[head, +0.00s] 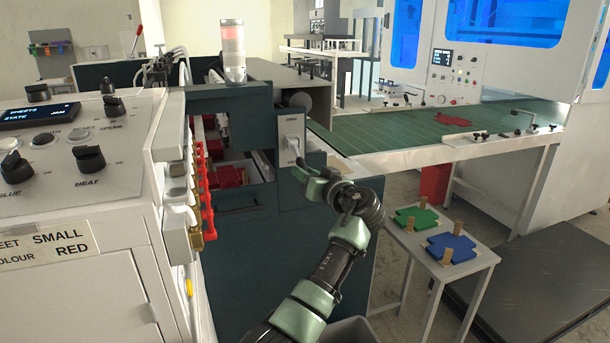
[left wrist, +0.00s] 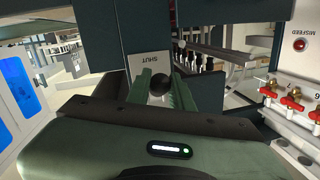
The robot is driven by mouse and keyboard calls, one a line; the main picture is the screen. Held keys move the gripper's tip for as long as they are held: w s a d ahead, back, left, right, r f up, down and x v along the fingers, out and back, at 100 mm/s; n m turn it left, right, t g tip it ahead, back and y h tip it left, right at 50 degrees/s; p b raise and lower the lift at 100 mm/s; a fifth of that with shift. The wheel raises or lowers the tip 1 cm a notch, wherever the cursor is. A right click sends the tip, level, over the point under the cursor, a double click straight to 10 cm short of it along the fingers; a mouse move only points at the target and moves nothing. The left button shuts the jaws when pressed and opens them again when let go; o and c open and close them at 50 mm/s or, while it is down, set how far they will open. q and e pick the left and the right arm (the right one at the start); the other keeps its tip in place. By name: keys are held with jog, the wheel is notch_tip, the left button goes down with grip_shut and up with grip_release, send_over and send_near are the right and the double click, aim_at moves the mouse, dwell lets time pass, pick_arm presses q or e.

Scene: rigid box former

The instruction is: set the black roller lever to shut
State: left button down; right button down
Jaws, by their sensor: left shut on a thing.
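The black roller lever shows as a round black knob (left wrist: 160,86) between my green fingers in the left wrist view. It stands in front of a pale plate marked SHUT (left wrist: 138,61). In the head view the plate (head: 290,128) is on the front of the dark green machine. My left gripper (head: 304,172) reaches up to the plate's lower part, and it also shows in the left wrist view (left wrist: 157,94). It is shut on the lever's knob. The fingers hide part of the lever, so I cannot tell its exact setting. My right gripper is not in view.
A control panel (head: 70,140) and red-handled valves (head: 207,205) stand close on the left. A signal lamp (head: 233,50) is above the machine. A green conveyor (head: 420,130) lies behind. A small table (head: 402,238) at right holds green and blue pieces.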

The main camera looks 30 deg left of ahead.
pick_arm(q)
jog(key=c, duration=1.3)
grip_release()
jog(key=shift+f, duration=0.15)
jog(key=shift+o, duration=0.2)
jog(key=shift+w, duration=0.1)
jog(key=v, duration=0.7)
jog(key=shift+d, duration=0.35)
